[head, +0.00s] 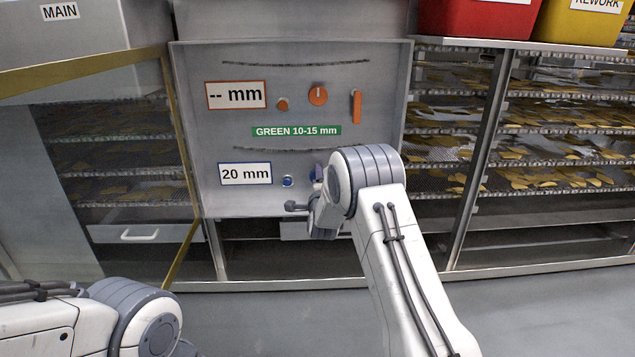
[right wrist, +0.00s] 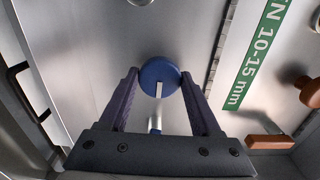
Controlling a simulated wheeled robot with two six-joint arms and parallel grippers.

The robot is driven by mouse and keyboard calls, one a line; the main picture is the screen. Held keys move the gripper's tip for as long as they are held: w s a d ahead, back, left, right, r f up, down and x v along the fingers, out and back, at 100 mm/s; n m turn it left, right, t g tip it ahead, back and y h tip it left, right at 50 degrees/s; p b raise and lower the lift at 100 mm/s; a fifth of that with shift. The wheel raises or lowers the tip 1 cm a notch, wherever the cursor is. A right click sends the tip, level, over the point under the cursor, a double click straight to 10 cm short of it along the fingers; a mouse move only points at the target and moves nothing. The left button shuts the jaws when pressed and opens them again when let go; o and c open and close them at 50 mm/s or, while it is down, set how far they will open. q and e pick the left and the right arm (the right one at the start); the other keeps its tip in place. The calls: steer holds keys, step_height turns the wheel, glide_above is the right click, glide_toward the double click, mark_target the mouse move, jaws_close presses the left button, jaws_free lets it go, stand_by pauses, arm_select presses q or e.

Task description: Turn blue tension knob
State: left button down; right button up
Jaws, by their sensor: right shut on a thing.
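The blue tension knob (right wrist: 160,72) is a round blue dial with a white pointer line, on the grey panel in the right wrist view. My right gripper (right wrist: 160,78) is shut on it, one dark finger on each side. In the head view my right wrist covers most of the knob and the fingers. A display (head: 245,174) to the left reads "20 mm", with a small blue button (head: 287,181) beside it. My left arm shows at the lower left of the head view; its gripper is out of frame.
Above are a "-- mm" display (head: 236,95), an orange button (head: 282,104), an orange knob (head: 318,94), an orange lever (head: 356,106) and a green label (head: 296,131). An open framed door (head: 182,150) stands left. Chip racks (head: 560,150) stand right.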

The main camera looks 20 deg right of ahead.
steer(key=m+b, duration=0.3)
steer(key=m, duration=0.6)
steer(key=shift+f+b, duration=0.1)
steer(key=shift+b, duration=0.3)
steer(key=shift+m, duration=0.4)
steer(key=o, duration=1.4)
steer(key=shift+c, duration=0.2)
